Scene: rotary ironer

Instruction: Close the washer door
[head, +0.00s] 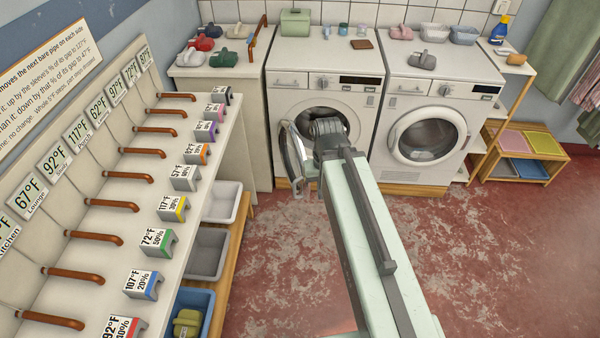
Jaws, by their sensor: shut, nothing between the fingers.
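The left washer (290,83) is white, and its round door (291,152) stands open, swung out to the left and seen nearly edge-on. The dark drum opening (338,113) shows partly behind my arm. My arm reaches forward from the bottom of the picture to the front of this washer. My gripper (304,181) is at the arm's far end, low beside the open door's right side, shut and holding nothing. My wrist hides part of it, and I cannot tell whether it touches the door.
A second white machine (399,88) stands at right, its round door shut. A counter with copper pipes and labelled sleeves (173,209) runs along the left, with bins (207,254) below. A wooden shelf (525,150) stands far right. The red floor right of my arm is clear.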

